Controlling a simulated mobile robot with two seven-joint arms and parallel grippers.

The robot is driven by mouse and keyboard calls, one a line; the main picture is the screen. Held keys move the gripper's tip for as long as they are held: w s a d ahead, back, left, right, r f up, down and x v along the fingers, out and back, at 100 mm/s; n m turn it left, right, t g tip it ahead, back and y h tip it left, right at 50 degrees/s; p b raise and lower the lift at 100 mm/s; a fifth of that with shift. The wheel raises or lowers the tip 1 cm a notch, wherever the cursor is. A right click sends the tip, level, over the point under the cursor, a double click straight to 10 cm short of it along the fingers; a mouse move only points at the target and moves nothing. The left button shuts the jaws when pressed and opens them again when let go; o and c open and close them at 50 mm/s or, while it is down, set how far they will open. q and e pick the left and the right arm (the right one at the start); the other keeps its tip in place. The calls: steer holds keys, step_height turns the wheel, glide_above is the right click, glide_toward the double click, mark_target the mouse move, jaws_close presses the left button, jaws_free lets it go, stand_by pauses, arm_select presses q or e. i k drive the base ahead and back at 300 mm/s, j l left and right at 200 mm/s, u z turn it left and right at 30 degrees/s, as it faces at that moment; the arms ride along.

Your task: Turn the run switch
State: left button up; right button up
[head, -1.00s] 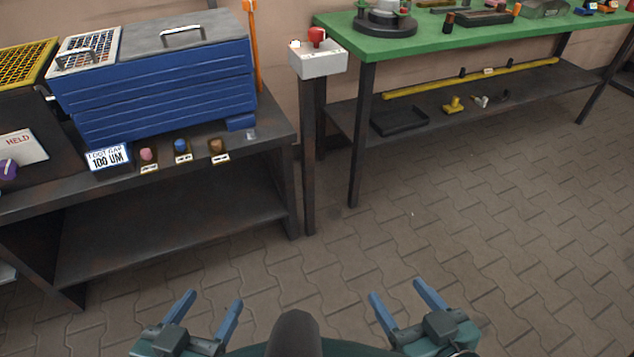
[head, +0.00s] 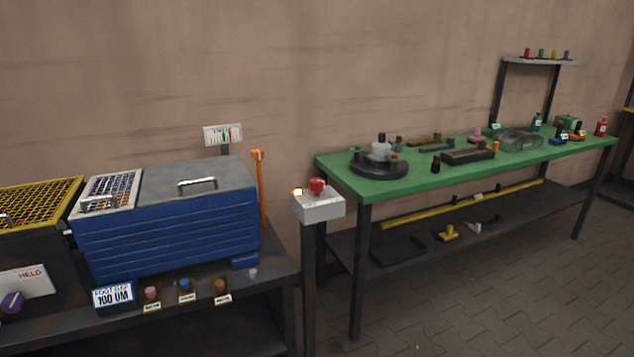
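A red knob (head: 317,185) stands on a light grey box (head: 319,205) on top of a dark post, between the two benches. A small pale lit spot shows beside the knob on the box's top left. I cannot read a label marking either one as the run switch. Neither of my grippers is in view.
A blue ribbed box (head: 168,228) with a grey handled lid stands on the dark left bench, with small coloured knobs in front. An orange upright bar (head: 260,190) stands between it and the post. A green-topped bench (head: 400,186) holds parts at right. Floor at lower right is clear.

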mark_target(316, 185)
steer(key=l+u, duration=0.1)
steer(key=u, duration=0.6)
steer(key=i+l+u, duration=0.1)
steer(key=l+u, duration=0.15)
steer(key=i+l+u, duration=0.1)
steer(key=l+u, duration=0.45)
steer(key=l, duration=0.2)
steer(key=l+u, duration=0.3)
steer(key=l, duration=0.85)
